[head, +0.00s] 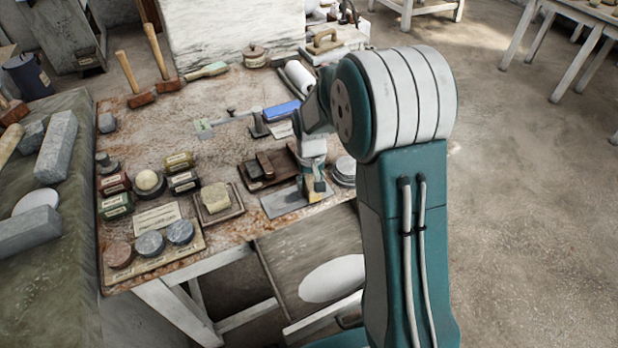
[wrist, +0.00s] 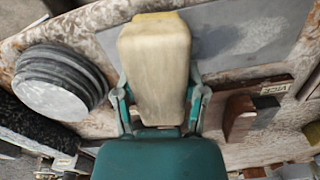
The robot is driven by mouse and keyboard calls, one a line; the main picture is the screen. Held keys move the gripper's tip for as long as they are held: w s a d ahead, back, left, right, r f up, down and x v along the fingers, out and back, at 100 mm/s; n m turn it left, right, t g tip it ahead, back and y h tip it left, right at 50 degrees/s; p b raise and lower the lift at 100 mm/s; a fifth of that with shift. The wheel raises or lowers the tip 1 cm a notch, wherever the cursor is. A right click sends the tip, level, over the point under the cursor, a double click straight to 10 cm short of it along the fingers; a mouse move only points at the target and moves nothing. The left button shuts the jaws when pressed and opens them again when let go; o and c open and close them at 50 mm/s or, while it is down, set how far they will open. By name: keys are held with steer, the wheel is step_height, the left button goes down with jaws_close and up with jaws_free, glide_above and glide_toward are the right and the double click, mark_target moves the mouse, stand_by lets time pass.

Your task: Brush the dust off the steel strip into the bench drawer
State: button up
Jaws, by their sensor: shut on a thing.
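My gripper (head: 314,178) is shut on a pale wooden-handled brush (wrist: 155,70), with one finger on each side of the handle. A yellowish end of the brush shows at the top of the wrist view. In the head view the gripper is over the front edge of the bench, at the steel strip (head: 281,203). The flat grey strip (wrist: 225,48) lies beyond and beside the brush in the wrist view. A lighter patch on it may be dust. I cannot tell whether the bristles touch it. The bench drawer (head: 280,262) stands open below, holding a white oval patch (head: 333,278).
A stack of grey discs (wrist: 60,82) stands close beside the gripper. A dark wooden block set (head: 265,166) lies on the other side. A sponge-like block on a tray (head: 216,199), small labelled boxes and mallets (head: 136,92) crowd the bench. Open floor lies to the right.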

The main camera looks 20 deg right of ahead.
steer(key=shift+s+f, duration=0.1)
steer(key=shift+s, duration=1.05)
steer(key=shift+w, duration=0.1)
steer(key=shift+w, duration=2.1)
steer(key=shift+s, duration=2.2)
steer(key=shift+w, duration=0.1)
steer(key=shift+w+r, duration=0.75)
steer(key=shift+w, duration=0.3)
